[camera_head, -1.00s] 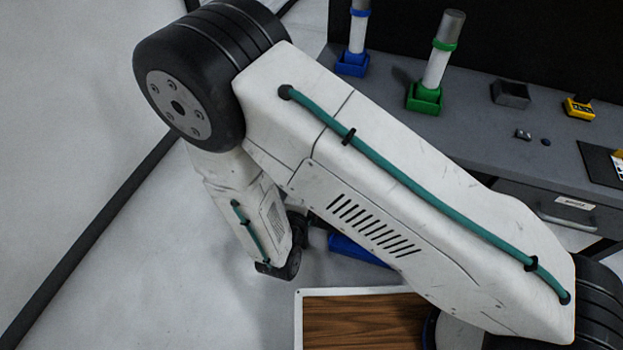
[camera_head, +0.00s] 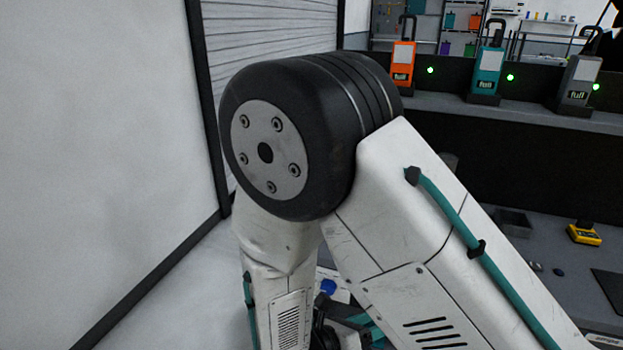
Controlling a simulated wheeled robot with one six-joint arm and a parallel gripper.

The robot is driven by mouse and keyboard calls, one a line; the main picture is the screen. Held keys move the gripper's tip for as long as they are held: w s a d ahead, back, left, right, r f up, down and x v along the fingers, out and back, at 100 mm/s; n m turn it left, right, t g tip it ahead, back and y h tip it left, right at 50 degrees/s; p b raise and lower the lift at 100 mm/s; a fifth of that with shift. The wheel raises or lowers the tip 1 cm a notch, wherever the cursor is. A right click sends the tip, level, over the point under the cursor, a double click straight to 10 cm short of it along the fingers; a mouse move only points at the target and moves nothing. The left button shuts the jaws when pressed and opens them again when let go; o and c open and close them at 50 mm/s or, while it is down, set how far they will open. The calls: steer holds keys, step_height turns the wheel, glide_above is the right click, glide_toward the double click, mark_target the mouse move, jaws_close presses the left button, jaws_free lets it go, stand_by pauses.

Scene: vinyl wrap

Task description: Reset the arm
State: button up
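My arm fills the middle of the head view. Its large black elbow joint (camera_head: 265,152) stands high, with a round grey bolted plate facing left. One white link with a teal cable (camera_head: 455,205) slopes down to the lower right edge. The other white link (camera_head: 275,250) hangs down from the elbow to the bottom edge. Dark and teal parts show between the two links at the bottom, and I cannot tell what they all are. The fingertips of my gripper do not show, and I see nothing held.
A grey workbench (camera_head: 560,250) at the right bears a yellow device (camera_head: 584,234) and a dark small tray (camera_head: 513,222). A shelf behind holds an orange device (camera_head: 402,65), a teal device (camera_head: 488,70) and a grey device (camera_head: 580,82). A white wall (camera_head: 95,130) is at left.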

steer(key=s+d+r+m+g+y, duration=0.2)
steer(key=s+d+r+m+y, duration=0.2)
steer(key=r+m, duration=0.4)
steer(key=s+d+r+m+g+y, duration=0.2)
steer(key=s+d+r+m+y, duration=0.3)
steer(key=r+m, duration=0.4)
steer(key=s+d+r+m+g+y, duration=0.2)
steer(key=s+d+r+m+y, duration=0.3)
steer(key=m, duration=0.9)
step_height(320, 180, up, 4)
steer(key=shift+s+f, duration=0.1)
steer(key=shift+s, duration=0.2)
